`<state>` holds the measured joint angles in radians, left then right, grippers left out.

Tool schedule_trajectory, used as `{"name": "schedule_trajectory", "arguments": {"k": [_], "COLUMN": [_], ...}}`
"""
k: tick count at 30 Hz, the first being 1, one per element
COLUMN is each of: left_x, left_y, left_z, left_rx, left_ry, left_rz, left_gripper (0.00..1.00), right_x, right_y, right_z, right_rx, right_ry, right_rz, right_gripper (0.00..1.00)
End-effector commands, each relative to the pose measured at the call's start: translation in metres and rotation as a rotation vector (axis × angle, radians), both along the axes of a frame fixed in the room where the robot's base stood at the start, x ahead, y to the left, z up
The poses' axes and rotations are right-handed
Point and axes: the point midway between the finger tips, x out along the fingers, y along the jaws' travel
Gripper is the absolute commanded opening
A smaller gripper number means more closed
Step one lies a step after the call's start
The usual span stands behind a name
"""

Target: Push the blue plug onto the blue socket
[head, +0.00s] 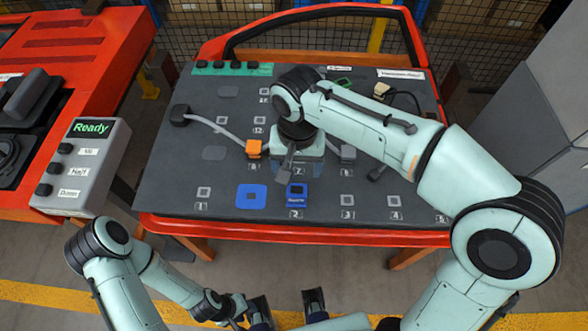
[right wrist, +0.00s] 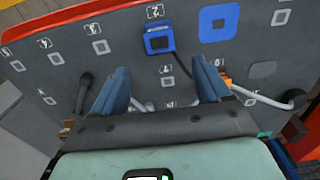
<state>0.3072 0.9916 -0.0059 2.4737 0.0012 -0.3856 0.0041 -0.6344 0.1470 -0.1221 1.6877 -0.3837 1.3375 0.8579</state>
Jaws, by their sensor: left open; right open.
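The blue plug (head: 297,194) sits at the front row of the panel, at the mark 2. In the right wrist view the plug (right wrist: 159,40) is ahead of the fingertips, with a dark cable running from it toward the right finger. My right gripper (right wrist: 161,76) is open and empty over the panel, behind the plug. My left gripper (head: 287,306) is open and empty in front of the panel.
Pale square sockets, such as number 3 (head: 347,200), line the panel. A grey box reading Ready (head: 88,160) stands at left. The panel's front right is mostly clear.

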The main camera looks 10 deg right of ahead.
Motion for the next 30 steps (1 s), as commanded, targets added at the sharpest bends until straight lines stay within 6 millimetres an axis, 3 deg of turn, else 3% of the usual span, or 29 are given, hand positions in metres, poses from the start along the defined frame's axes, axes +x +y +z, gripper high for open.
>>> {"name": "schedule_trajectory", "arguments": {"k": [12,18,30], "left_x": [-0.004,-0.004,-0.003], "left_y": [0.0,0.0,0.0], "left_z": [-0.016,-0.02,-0.021], "left_rx": [0.0,0.001,0.001], "left_ry": [0.006,0.004,0.001], "left_rz": [0.0,0.001,0.001], "left_gripper": [0.43,0.43,0.43], "right_x": [-0.001,0.0,0.0], "right_y": [-0.001,0.0,-0.001], "right_z": [-0.082,-0.111,-0.124], "right_rx": [-0.003,-0.002,0.0], "right_ry": [0.007,0.005,0.002], "right_rz": [0.0,0.002,0.0], "right_gripper": [0.77,0.77,0.77]}}
